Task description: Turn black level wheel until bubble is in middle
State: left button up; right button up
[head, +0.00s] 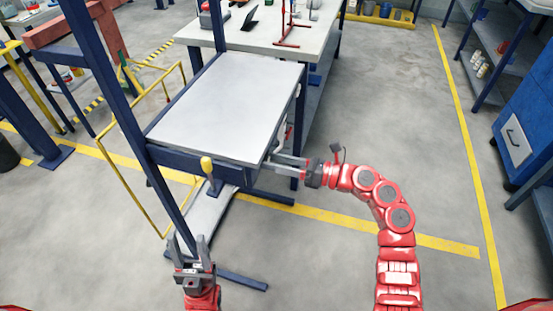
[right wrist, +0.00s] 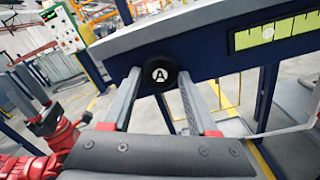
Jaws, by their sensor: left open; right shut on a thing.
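The black level wheel (right wrist: 160,73), with a white letter A on its face, sits on the blue front edge of the table frame. My right gripper (right wrist: 158,84) has its two fingers on either side of the wheel and is shut on it. The level vial (right wrist: 300,32) is a yellow-green strip to the right of the wheel; its right end is cut off. Its pale bubble (right wrist: 268,33) lies in the left part of the visible strip. In the head view my right gripper (head: 270,160) reaches the table's front right corner, where the wheel cannot be made out. My left gripper (head: 188,243) is open and empty, low in front.
The grey tabletop (head: 230,95) is bare. A white workbench (head: 310,30) stands behind. The floor to the right is clear up to a blue cabinet (head: 525,125).

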jog(key=m+p, duration=0.2)
jog(key=m, duration=0.1)
jog(key=shift+r+m, duration=0.15)
jog(key=shift+m, duration=0.25)
jog(key=m+p, duration=0.1)
jog(key=m, duration=0.1)
jog(key=shift+r+m+p, duration=0.1)
jog(key=shift+m+p, duration=0.2)
jog(key=shift+p, duration=0.05)
jog(key=m+p, duration=0.1)
jog(key=m, duration=0.1)
jog(key=shift+m+p, duration=0.3)
jog(key=shift+p, duration=0.1)
jog(key=shift+m+p, duration=0.95)
jog(key=shift+m, duration=0.55)
jog(key=o, duration=1.4)
jog(key=shift+c, duration=0.2)
